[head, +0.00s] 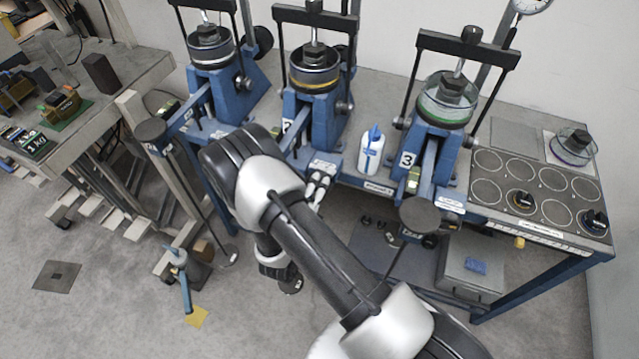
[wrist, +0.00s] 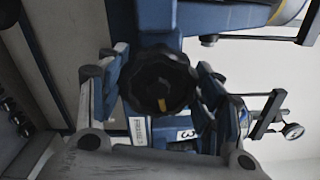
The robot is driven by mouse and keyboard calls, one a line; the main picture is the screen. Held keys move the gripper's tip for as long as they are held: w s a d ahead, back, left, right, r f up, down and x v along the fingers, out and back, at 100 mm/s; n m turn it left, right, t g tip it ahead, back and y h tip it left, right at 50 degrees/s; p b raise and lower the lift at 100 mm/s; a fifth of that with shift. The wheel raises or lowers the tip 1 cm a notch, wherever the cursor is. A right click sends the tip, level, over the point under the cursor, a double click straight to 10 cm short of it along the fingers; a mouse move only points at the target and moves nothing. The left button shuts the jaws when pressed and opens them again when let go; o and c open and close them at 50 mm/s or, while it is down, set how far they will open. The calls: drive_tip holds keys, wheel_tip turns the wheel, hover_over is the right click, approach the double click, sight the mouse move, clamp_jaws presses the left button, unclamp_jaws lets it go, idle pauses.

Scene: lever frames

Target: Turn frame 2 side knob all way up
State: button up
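Frame 2 (head: 315,80) is the middle blue press, with a yellow-banded vessel on it. In the wrist view its dark, lobed side knob (wrist: 158,82) faces the camera, with a small yellow mark low on its face. My gripper (wrist: 160,80) is spread open around the knob, one finger to its left and one to its right. Whether the pads touch it I cannot tell. In the head view my gripper (head: 318,185) shows at the front of frame 2, below its label. I cannot pick out the knob there; my arm covers part of that area.
Frame 3 (head: 440,130) stands to the right and frame 1 (head: 215,70) to the left on the same bench. A white bottle (head: 371,152) stands between frames 2 and 3, near my gripper.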

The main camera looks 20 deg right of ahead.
drive_tip(key=shift+o, duration=0.6)
drive_tip(key=shift+w+d, duration=0.1)
drive_tip(key=shift+o, duration=0.8)
drive_tip(key=shift+f, duration=0.1)
drive_tip(key=shift+v, duration=3.25)
